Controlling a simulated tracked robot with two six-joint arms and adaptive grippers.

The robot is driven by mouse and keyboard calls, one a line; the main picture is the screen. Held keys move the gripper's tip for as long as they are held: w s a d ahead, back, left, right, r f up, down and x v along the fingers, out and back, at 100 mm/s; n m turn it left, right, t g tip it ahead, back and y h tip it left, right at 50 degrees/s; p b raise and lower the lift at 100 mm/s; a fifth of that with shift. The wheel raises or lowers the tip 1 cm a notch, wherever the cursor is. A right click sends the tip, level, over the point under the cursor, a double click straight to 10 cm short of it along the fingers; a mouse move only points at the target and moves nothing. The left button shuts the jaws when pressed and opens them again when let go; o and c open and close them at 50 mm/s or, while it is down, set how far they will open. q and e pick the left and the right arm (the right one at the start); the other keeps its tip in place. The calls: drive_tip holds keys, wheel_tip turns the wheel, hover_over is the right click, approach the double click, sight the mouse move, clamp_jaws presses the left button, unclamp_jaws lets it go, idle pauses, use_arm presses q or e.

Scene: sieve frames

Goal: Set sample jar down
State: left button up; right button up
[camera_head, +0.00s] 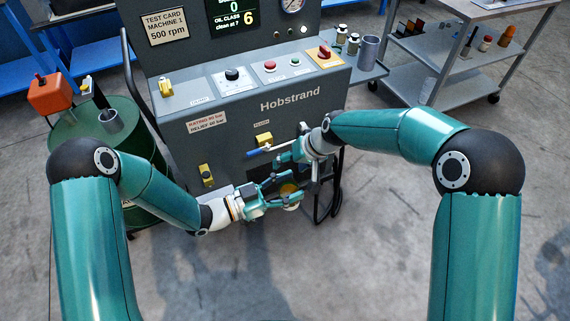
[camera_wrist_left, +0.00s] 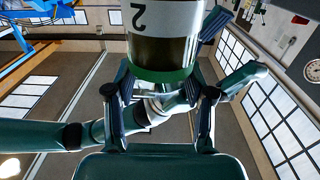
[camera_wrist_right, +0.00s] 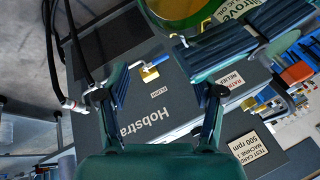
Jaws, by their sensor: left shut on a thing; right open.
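The sample jar shows in the left wrist view (camera_wrist_left: 163,50) with a white label marked 2, dark contents and a green end. In the head view the jar (camera_head: 289,190) is a small amber shape, partly covered by fingers. My left gripper (camera_head: 284,193) is shut on the jar and holds it in front of the machine, above the floor. My right gripper (camera_head: 288,154) is open above and slightly right of it, near the machine's lower front.
The grey Hobstrand machine (camera_head: 305,88) stands ahead, with a yellow valve (camera_head: 264,139) and blue-handled lever (camera_head: 262,151) near my right gripper. A green drum (camera_head: 70,132) stands left. Small jars (camera_head: 341,36) sit on the right side shelf. A metal cart (camera_head: 455,60) stands behind right.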

drive_tip(key=s+a+r+n+g+h, duration=0.1)
drive_tip(key=s+r+n+g+h, duration=0.3)
drive_tip(key=s+r+n, duration=0.5)
drive_tip(key=f, duration=0.3)
drive_tip(key=f+m, duration=0.1)
drive_tip(key=f, duration=0.3)
drive_tip(key=f+m+t+h, duration=0.1)
drive_tip(key=f, duration=0.3)
drive_tip(key=shift+w+d, duration=0.1)
drive_tip(key=shift+w, duration=0.2)
drive_tip(key=c, duration=0.9)
use_arm(q)
drive_tip(key=o, duration=1.1)
use_arm(e)
drive_tip(key=shift+c, duration=0.6)
use_arm(q)
drive_tip(key=shift+o, duration=0.7)
